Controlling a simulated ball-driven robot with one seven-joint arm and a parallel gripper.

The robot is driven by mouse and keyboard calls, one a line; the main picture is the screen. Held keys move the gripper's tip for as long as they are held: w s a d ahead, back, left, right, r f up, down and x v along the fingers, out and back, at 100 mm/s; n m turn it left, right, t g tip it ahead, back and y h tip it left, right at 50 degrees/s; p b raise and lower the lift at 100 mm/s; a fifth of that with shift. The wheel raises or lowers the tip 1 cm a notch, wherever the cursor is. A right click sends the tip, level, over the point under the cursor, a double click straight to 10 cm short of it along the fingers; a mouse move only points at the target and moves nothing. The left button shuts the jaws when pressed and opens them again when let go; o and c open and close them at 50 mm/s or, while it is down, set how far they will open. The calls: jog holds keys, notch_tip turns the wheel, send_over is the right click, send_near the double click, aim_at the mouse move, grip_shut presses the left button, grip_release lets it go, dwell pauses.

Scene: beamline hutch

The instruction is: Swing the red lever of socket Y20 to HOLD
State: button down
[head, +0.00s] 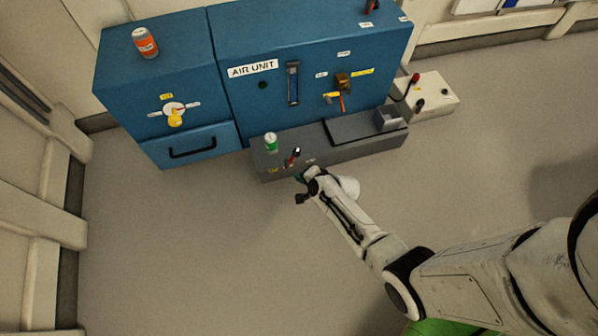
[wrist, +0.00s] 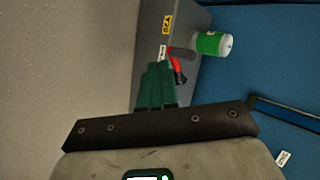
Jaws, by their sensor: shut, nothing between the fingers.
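The red lever (head: 293,159) of socket Y20 stands on the front part of the low grey plinth (head: 355,150). In the wrist view the red lever (wrist: 176,65) shows just beyond and to the right of my fingertips, partly covered by them. A yellow tag (wrist: 167,24) reading Y20 is on the plinth, and a small white label (wrist: 163,52), too small to read, is near the lever. My gripper (head: 301,188) is at the plinth's front edge, close to the lever. In the wrist view its green fingers (wrist: 158,72) are together and empty; whether they touch the lever I cannot tell.
A green and white can (head: 271,141) stands on the plinth close behind the lever. The blue AIR UNIT cabinet (head: 325,50) rises behind, with a blue drawer cabinet (head: 160,85) to its left. A pale box (head: 430,94) is at right. Floor in front is clear.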

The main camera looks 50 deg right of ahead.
jog(key=s+a+r+p, duration=0.2)
jog(key=s+r+p, duration=0.2)
jog(key=s+r, duration=0.1)
jog(key=shift+s+a+r, duration=0.3)
jog(key=shift+r, duration=0.05)
jog(key=s+a+r+n+g+y, duration=0.35)
jog(key=a+r+n, duration=0.35)
jog(key=r+n, duration=0.3)
jog(key=s+r+n+g+h, duration=0.3)
jog(key=s+r+n+g, duration=0.2)
jog(key=s+r+n, duration=0.55)
notch_tip(320, 180, up, 30)
jog(key=m+p, duration=0.2)
jog(key=p, duration=2.6)
jog(key=shift+s+f, duration=0.2)
jog(key=shift+s, duration=0.1)
